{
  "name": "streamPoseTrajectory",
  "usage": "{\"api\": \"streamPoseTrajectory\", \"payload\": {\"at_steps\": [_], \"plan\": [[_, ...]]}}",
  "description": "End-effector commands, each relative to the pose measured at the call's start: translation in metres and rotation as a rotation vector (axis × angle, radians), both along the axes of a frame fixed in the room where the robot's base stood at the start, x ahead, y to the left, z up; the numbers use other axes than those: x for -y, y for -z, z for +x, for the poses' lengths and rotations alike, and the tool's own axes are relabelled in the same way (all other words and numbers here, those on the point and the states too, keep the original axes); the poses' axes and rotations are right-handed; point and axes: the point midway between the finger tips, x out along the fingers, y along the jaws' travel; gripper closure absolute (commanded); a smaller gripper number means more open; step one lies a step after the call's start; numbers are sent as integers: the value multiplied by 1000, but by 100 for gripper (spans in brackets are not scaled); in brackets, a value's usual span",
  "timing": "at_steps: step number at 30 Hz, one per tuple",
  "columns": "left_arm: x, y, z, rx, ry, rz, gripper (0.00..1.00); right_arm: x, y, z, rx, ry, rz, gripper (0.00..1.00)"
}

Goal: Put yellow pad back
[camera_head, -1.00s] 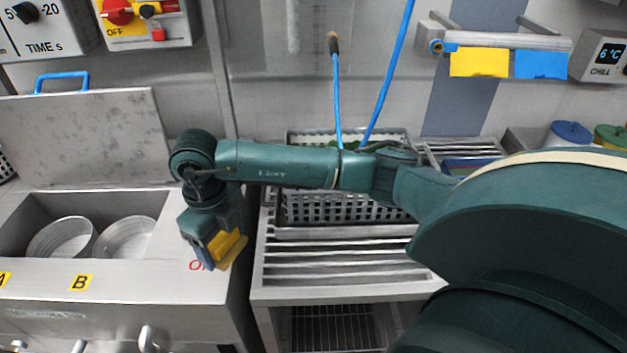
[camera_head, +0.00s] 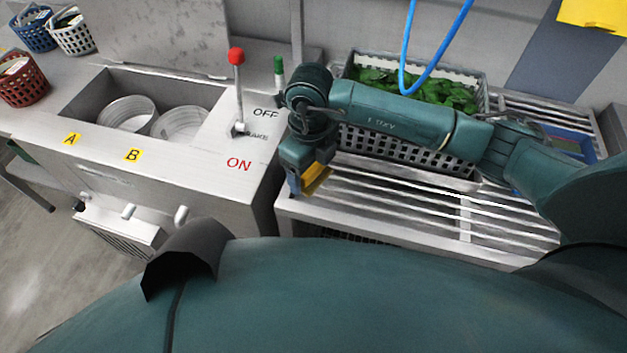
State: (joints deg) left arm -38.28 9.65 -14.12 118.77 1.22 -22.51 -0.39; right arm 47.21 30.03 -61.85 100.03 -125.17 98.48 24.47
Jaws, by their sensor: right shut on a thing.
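A yellow pad (camera_head: 317,180) is in the jaws of my right gripper (camera_head: 305,183). The gripper is shut on it and points down, with the pad partly hidden by the jaws. It hangs over the left end of the slatted metal rack (camera_head: 400,205), just right of the counter with the ON label. I cannot tell its exact height above the rack. A yellow sheet (camera_head: 597,14) is cut off at the top right against the wall. My left gripper is not in view.
A grey crate of green leaves (camera_head: 478,98) stands behind my right arm. A blue hose (camera_head: 437,58) hangs over it. A red-knobbed lever (camera_head: 237,90) stands left of the gripper, beside a sink (camera_head: 88,97) holding two round baskets. Colored baskets (camera_head: 22,88) stand far left.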

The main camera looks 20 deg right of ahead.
Motion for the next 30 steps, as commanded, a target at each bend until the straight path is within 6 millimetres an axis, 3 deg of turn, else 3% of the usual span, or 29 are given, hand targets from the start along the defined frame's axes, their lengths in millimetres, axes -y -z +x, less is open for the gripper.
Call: {"api": "streamPoseTrajectory", "payload": {"at_steps": [13, 24, 25, 30], "plan": [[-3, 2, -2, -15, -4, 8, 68, 0, 48, 0, -1, 2, -1, 53], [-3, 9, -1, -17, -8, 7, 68, 0, 55, 1, 1, 1, 0, 53], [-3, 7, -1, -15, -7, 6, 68, 0, 54, 1, 1, 1, 0, 26], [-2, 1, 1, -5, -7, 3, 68, 0, 53, 0, 1, 1, 0, 13]]}}
